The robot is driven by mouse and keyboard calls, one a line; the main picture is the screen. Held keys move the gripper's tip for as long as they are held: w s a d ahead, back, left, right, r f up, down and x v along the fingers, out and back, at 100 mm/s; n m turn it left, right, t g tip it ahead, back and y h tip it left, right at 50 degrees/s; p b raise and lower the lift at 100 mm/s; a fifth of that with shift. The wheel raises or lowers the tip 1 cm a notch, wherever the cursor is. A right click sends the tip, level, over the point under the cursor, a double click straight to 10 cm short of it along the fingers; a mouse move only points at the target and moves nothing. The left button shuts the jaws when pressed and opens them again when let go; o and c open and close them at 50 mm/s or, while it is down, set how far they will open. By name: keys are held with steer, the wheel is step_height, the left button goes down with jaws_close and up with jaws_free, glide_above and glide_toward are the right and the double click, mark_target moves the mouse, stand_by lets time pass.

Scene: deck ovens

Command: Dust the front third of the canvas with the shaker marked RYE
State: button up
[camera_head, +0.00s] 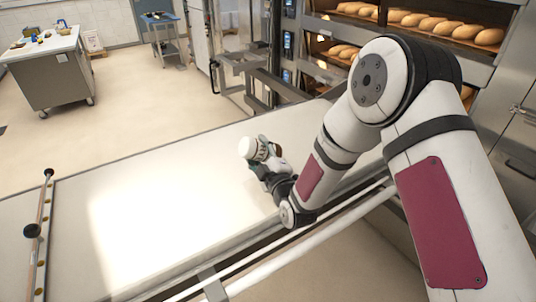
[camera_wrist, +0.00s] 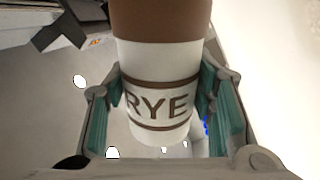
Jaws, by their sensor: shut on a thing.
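My gripper (camera_head: 264,166) is shut on the RYE shaker (camera_head: 252,149), above the right part of the pale canvas (camera_head: 190,185). In the wrist view the shaker (camera_wrist: 160,65) is white with brown bands, the word RYE and a wide brown part at the top of the picture. The green pads of my gripper (camera_wrist: 162,105) press on both its sides. In the head view the shaker is tilted, with a white end up and to the left. Its other end is partly hidden by my gripper. A bright patch covers the canvas's left part; I cannot tell whether it is light or flour.
A pale rail (camera_head: 300,252) runs along the canvas's near edge. A dark-ended rod (camera_head: 41,232) lies at the left. Ovens with loaves (camera_head: 425,22) stand behind my arm. A metal frame (camera_head: 262,80) stands beyond the far edge. The air over the canvas's left part is clear.

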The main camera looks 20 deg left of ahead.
steer(key=w+a+b, duration=0.3)
steer(key=a+b, duration=0.3)
steer(key=a, duration=0.6)
steer(key=shift+w+d+b, duration=0.8)
steer(key=shift+w+d, duration=1.9)
steer(key=shift+w, duration=0.1)
steer(key=s+d+p, duration=0.2)
steer(key=d+p, duration=0.3)
steer(key=d, duration=1.2)
steer(key=w+d+r+n+p, duration=0.2)
steer(key=w+d+n, duration=0.2)
steer(key=n, duration=0.8)
steer(key=w+d+r+n+p, duration=0.2)
steer(key=w+d+n, duration=0.2)
steer(key=n, duration=0.8)
steer(key=shift+w+d, duration=0.4)
steer(key=shift+d, duration=0.7)
